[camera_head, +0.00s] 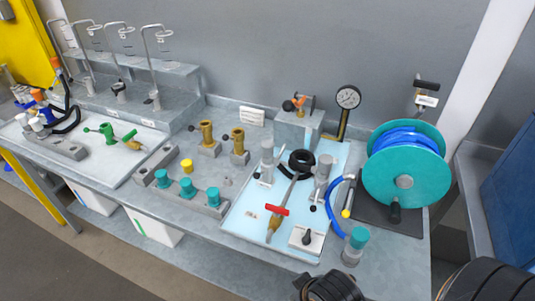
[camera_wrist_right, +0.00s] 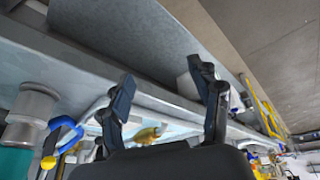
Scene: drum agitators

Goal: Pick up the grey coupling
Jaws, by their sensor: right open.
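A grey cylindrical coupling (camera_head: 351,257) with a teal top (camera_head: 358,238) stands at the front edge of the bench, right of the light blue mat. The grey part also shows at the left edge of the right wrist view (camera_wrist_right: 36,103), with teal below it. My right gripper (camera_wrist_right: 162,78) is open, with nothing between its fingers; the coupling lies to one side of them. In the head view, black parts of my right arm show at the bottom edge, close in front of the coupling. Two other grey upright fittings (camera_head: 267,160) (camera_head: 323,172) stand on the mat. My left gripper is not in view.
A teal reel (camera_head: 405,165) with blue hose stands behind the coupling on a dark mat. A blue curved handle (camera_head: 336,205) is just left of it. The light blue mat (camera_head: 243,222) holds a red-handled valve (camera_head: 277,210) and a black ring. A rack with teal caps stands farther left.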

